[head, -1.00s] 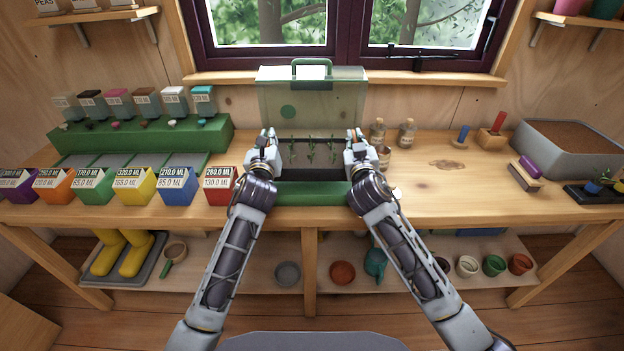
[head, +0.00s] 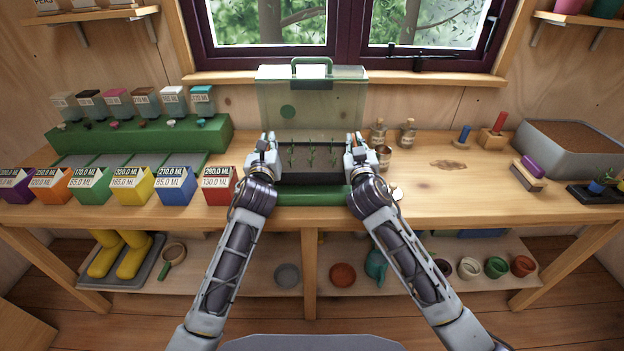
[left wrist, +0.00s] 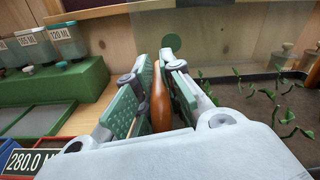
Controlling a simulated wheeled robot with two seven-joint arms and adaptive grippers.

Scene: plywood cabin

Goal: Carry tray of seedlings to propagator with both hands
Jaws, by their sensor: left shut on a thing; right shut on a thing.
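The dark seedling tray (head: 312,178) holds brown soil with several small green seedlings and looks about level. It sits over or inside the green propagator base (head: 312,196); I cannot tell whether it rests on the bottom. The propagator's clear lid (head: 345,104) stands open behind, with a green handle on top. My left gripper (head: 267,144) is at the tray's left end, shut on an orange-brown handle (left wrist: 161,103), seen between the pads in the left wrist view. My right gripper (head: 355,144) is shut at the tray's right end; its grip is hidden by the fingers.
Colored labelled bins (head: 140,186) and a green dispenser rack (head: 140,138) stand left of the propagator. Small bottles (head: 407,134) and a copper-colored cup (head: 384,158) are close by my right gripper. A grey soil trough (head: 575,150) stands far right. The bench right of the middle is mostly clear.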

